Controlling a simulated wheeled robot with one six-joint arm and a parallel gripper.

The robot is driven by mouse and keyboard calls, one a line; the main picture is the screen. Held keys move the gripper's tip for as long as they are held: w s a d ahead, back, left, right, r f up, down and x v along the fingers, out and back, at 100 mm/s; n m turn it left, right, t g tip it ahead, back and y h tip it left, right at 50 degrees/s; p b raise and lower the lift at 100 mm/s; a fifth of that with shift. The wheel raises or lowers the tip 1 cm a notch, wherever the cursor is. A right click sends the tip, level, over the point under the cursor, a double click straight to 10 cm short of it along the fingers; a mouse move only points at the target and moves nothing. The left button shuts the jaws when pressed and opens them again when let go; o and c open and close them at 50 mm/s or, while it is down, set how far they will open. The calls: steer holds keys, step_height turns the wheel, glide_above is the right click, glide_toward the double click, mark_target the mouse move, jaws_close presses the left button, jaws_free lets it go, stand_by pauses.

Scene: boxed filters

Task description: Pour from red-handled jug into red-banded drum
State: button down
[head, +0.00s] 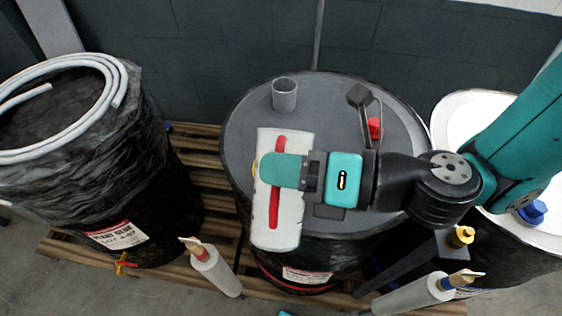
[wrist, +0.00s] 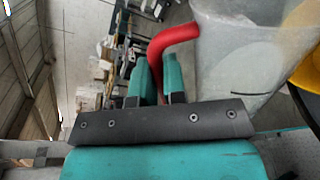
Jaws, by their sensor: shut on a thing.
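The jug (head: 289,220) is whitish with a red handle (head: 273,208), and it is over the grey top of the middle drum (head: 400,135). That drum has a red band (head: 268,277) low on its side. A grey open pipe neck (head: 285,96) stands on its lid, behind the jug. My gripper (head: 283,171) is shut on the jug's handle. In the wrist view the red handle (wrist: 172,40) passes between my teal fingers (wrist: 158,75), beside the translucent jug body (wrist: 240,60). The jug's tilt and its mouth are unclear.
A black-wrapped drum (head: 150,190) with a coiled white hose (head: 110,75) stands at left. A white-topped drum (head: 455,108) stands at right, partly behind my arm. A red plug (head: 375,128) is on the middle lid. Pale tubes (head: 217,272) stand in front; a wooden pallet (head: 200,160) lies below.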

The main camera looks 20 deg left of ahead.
mark_target(301, 151)
steer(key=shift+w+a+f+m+p, duration=0.2)
steer(key=shift+w+m+p, duration=0.45)
steer(key=shift+p, duration=1)
stand_by(0.9)
steer(key=shift+w+a+f+m+g+h+p, duration=0.25)
steer(key=shift+w+f+m+g+p, duration=0.45)
steer(key=shift+p, duration=0.95)
stand_by(0.7)
steer(key=shift+w+a+f+m, duration=0.1)
steer(key=shift+w+f+m, duration=0.25)
steer(key=shift+m, duration=0.3)
stand_by(1.3)
steer(key=shift+w+a+m, duration=0.15)
steer(key=shift+w+m, duration=0.25)
steer(key=shift+w, duration=0.2)
stand_by(0.5)
